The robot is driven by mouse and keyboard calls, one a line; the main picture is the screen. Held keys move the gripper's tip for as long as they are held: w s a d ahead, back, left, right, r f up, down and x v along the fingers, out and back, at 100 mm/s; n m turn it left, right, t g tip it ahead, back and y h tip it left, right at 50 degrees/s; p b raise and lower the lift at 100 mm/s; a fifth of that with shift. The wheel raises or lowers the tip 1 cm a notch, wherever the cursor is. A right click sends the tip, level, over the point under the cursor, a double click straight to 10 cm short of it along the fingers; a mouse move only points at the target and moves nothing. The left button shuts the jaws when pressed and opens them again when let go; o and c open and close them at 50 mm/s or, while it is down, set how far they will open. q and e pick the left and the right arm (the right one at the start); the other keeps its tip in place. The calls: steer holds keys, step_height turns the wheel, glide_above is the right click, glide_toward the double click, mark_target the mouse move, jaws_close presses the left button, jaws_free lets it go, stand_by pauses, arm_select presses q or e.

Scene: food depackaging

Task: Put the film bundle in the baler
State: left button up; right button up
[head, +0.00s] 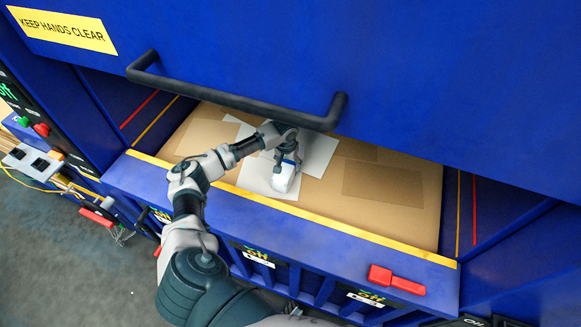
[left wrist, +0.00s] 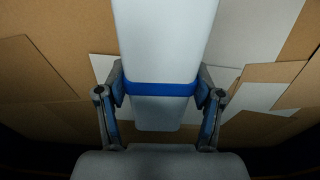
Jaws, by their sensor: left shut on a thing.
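The film bundle (head: 284,180) is a pale white block with a blue band. My left gripper (head: 284,158) reaches through the opening of the blue baler (head: 270,222) and holds it above the cardboard inside. In the left wrist view, the bundle (left wrist: 165,45) runs up the middle of the picture, and the two fingers of the gripper (left wrist: 160,92) are shut on its sides at the blue band. I cannot tell from the pictures how far the bundle is above the cardboard. My right gripper is not in view.
Brown cardboard (head: 385,185) and white sheets (head: 318,152) lie flat inside the baler. A raised blue door with a black handle (head: 235,100) hangs above the opening. A yellow-edged sill (head: 350,232) runs along the front. A red latch handle (head: 397,281) sits on the front at the right.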

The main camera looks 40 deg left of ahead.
arm_select(q)
steer(key=f, duration=0.2)
steer(key=d+f, duration=0.1)
steer(key=f, duration=0.1)
steer(key=shift+d+f, duration=0.15)
steer(key=shift+f, duration=0.15)
steer(key=shift+a, duration=0.2)
steer(key=o, duration=1.2)
steer(key=shift+a+f, duration=0.1)
steer(key=shift+a, duration=0.05)
steer(key=o, duration=0.4)
steer(key=shift+a+f, duration=0.1)
steer(key=shift+a, duration=0.05)
steer(key=shift+c, duration=0.2)
